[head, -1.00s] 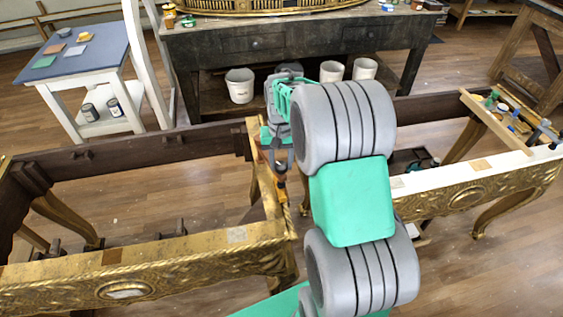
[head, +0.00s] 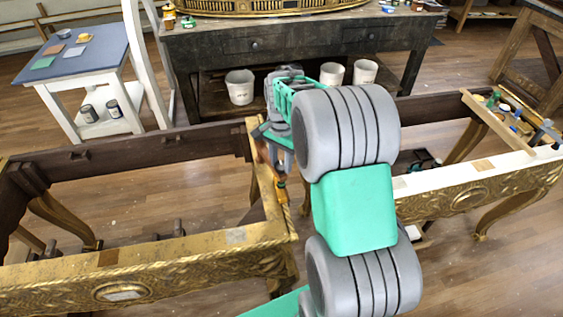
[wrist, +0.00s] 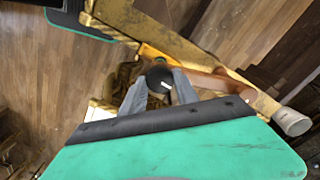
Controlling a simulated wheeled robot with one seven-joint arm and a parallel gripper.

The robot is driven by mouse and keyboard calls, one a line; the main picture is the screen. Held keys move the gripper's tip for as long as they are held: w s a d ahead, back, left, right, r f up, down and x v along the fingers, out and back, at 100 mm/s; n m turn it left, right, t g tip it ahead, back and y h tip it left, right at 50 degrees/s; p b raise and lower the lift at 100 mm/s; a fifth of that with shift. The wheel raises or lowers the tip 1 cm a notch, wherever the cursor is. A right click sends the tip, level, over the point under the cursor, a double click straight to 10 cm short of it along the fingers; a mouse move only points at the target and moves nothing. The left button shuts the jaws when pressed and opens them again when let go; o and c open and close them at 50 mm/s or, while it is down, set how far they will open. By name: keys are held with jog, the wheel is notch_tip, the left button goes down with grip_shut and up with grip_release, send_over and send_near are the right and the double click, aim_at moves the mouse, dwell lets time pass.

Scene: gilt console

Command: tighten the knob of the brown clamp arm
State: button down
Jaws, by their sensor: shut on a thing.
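The black round knob (wrist: 160,78) with a white mark shows in the wrist view between my fingertips. My gripper (wrist: 159,86) is shut on it, one grey finger on each side. The brown clamp arm (wrist: 212,84) runs right from the knob, along a gilt rail, towards a pale round end piece (wrist: 292,122). An orange clamp part (wrist: 151,53) lies just beyond the knob. In the head view my gripper (head: 280,160) is at the gilt frame's middle end, and an orange part (head: 281,191) hangs below it. The knob is hidden there.
The gilt console frame (head: 190,245) stretches left, with open space inside it. A white-topped gilt rail (head: 460,174) lies to the right, with small bottles and tools at its far end. A dark workbench (head: 300,42) with white buckets below stands behind. A blue-topped table (head: 70,55) is at left.

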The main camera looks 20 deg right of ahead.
aim_at(281, 165)
jog(key=shift+w+r, duration=0.1)
jog(key=shift+r, duration=0.1)
dwell(0.3)
jog(key=c, duration=1.4)
grip_release()
jog(key=o, duration=0.5)
jog(key=shift+f, duration=0.1)
notch_tip(281, 165, up, 8)
jog(key=shift+f+b, duration=0.1)
jog(key=shift+b, duration=0.55)
